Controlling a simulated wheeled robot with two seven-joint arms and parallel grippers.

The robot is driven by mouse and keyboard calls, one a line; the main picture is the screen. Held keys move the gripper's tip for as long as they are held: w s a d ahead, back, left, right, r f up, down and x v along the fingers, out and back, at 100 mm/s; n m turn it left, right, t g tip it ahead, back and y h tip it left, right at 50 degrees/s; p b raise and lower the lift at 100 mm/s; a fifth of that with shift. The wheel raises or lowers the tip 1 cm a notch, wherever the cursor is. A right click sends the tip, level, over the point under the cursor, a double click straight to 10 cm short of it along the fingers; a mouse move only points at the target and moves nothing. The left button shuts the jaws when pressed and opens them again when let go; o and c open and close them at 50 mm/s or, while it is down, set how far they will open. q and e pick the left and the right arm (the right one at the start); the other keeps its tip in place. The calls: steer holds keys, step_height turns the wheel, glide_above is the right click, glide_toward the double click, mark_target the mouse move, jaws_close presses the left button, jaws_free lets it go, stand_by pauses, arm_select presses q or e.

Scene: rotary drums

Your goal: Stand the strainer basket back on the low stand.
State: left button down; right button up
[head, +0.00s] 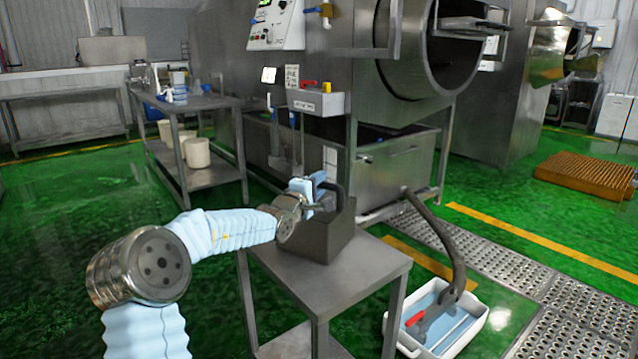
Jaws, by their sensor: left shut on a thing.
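The strainer basket (326,236) is a dark grey, box-shaped container with a dark arched handle. It is upright over the top of the low metal stand (345,285), at the lower middle of the head view. I cannot tell whether its base rests on the stand or is slightly above it. My left gripper (316,190) reaches in from the left and is shut on the basket's handle. The gripper partly hides the handle. My right gripper is not in view.
A white tub (440,325) with bluish liquid and a red-handled tool stands on the floor right of the stand. A dark hose (440,235) runs into it from the drum machine (400,165). A side table (200,103) stands behind left. The stand's front top is bare.

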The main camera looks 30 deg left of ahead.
arm_select(q)
steer(key=shift+f, duration=0.1)
steer(key=c, duration=0.9)
jaws_free()
steer(key=shift+s, duration=0.15)
steer(key=s+b, duration=0.1)
steer(key=s, duration=0.3)
steer(key=s+b, duration=0.1)
steer(key=s, duration=0.3)
steer(key=s+b, duration=0.1)
steer(key=s, duration=0.2)
steer(key=shift+s+d+f, duration=0.2)
steer(key=shift+s+f, duration=0.15)
steer(key=shift+s, duration=0.05)
